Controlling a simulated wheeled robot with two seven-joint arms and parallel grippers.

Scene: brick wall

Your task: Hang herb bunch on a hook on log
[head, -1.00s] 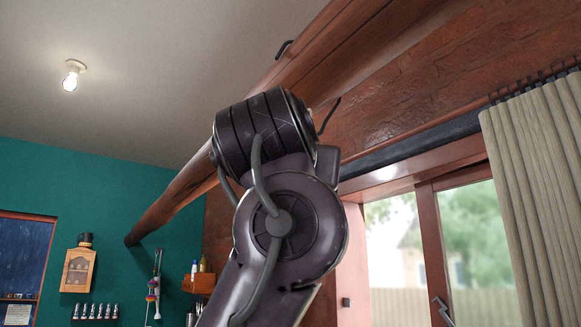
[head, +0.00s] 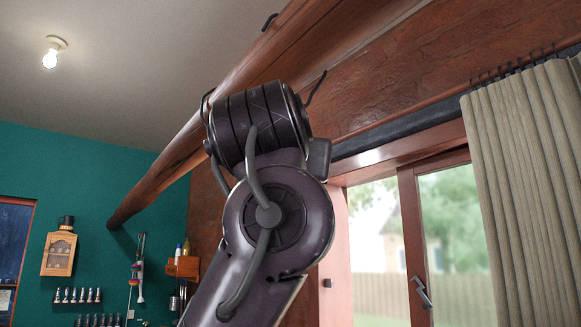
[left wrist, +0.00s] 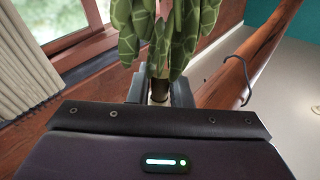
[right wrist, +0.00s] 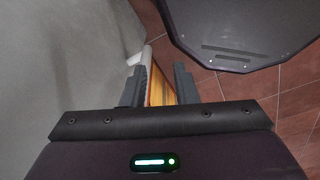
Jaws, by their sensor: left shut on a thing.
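My left gripper (left wrist: 159,90) is shut on the stem of a green, leafy herb bunch (left wrist: 160,35) in the left wrist view. The leaves spread beyond the fingertips. The log (left wrist: 262,55) runs to the right of the bunch, with a dark curved hook (left wrist: 241,78) on it; bunch and hook are apart in the picture. In the head view the log (head: 160,180) slants from upper right to lower left, with dark hooks (head: 269,21) along it. My raised arm hides part of it, and neither gripper shows there. My right gripper (right wrist: 160,85) has its fingers apart in the right wrist view.
A yellow-orange thing (right wrist: 159,92) shows between the right fingers; I cannot tell how far off it is. Curtains (head: 525,180) and a glazed door (head: 450,235) are at the right. A small wooden cabinet (head: 59,253) hangs on the teal wall (head: 90,180).

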